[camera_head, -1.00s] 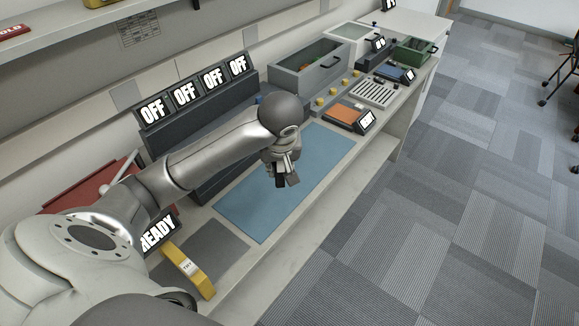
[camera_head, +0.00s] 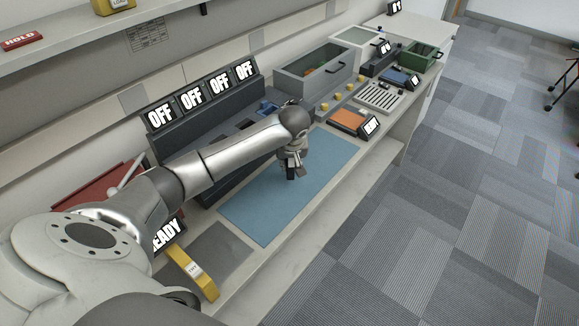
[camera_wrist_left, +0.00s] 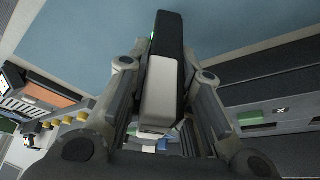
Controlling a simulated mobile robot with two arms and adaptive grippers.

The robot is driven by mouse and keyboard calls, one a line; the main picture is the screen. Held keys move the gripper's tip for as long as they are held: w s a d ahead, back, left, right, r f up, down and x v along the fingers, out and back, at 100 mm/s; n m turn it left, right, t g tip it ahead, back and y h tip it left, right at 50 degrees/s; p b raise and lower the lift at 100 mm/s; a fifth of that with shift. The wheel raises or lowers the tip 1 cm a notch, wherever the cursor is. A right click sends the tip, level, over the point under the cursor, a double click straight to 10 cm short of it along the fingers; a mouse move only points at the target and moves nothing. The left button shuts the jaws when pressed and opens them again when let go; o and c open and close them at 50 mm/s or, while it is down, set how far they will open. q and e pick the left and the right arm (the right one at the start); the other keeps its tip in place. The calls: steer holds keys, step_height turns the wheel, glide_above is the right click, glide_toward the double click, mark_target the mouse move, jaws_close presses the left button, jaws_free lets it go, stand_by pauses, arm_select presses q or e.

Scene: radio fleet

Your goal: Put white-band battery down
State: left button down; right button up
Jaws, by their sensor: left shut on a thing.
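My left gripper (camera_head: 292,170) is over the far part of the blue mat (camera_head: 262,208). It is shut on the white-band battery, a dark block with a broad white band. In the left wrist view the battery (camera_wrist_left: 164,80) sits between the two fingers of the left gripper (camera_wrist_left: 165,85), with the blue mat beyond it. In the head view the battery is small and mostly hidden by the gripper, and I cannot tell whether it touches the mat. My right gripper is not in view.
A dark rack with several OFF signs (camera_head: 192,101) stands behind the mat. A grey bin (camera_head: 312,77), an orange pad (camera_head: 347,121) and a slotted tray (camera_head: 380,97) lie farther along the bench. A yellow tester (camera_head: 192,274) is in front. The near mat is clear.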

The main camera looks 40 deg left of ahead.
mark_target(289, 168)
arm_select(q)
steer(key=shift+f, duration=1.6)
steer(key=shift+f, duration=0.1)
steer(key=c, duration=1.3)
jaws_free()
